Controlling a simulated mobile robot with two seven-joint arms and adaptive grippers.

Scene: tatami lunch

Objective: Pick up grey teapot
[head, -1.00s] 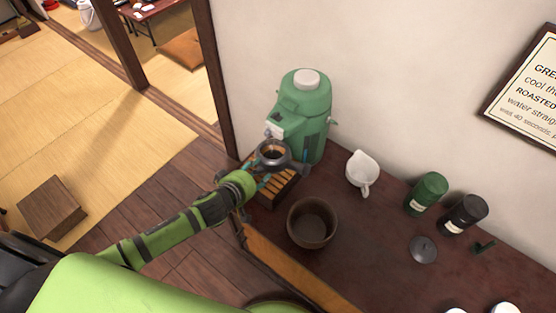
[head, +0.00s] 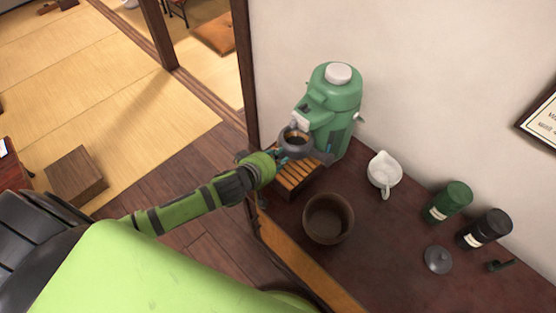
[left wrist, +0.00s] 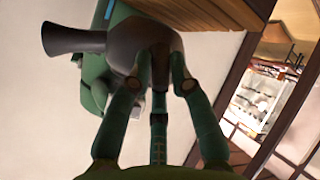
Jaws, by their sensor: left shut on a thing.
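The grey teapot (head: 294,150) is open at the top and brownish inside. It is in the head view, just in front of the green dispenser's spout and above a slatted wooden stand. My left gripper (head: 279,156) is shut on its near left side. In the left wrist view the teapot (left wrist: 118,42) is between my left fingers (left wrist: 160,55), its flared dark projection pointing left. A grey round lid (head: 438,260) lies apart on the counter. My right gripper is not in view.
The green dispenser (head: 338,92) stands by the wall behind the slatted wooden stand (head: 298,179).

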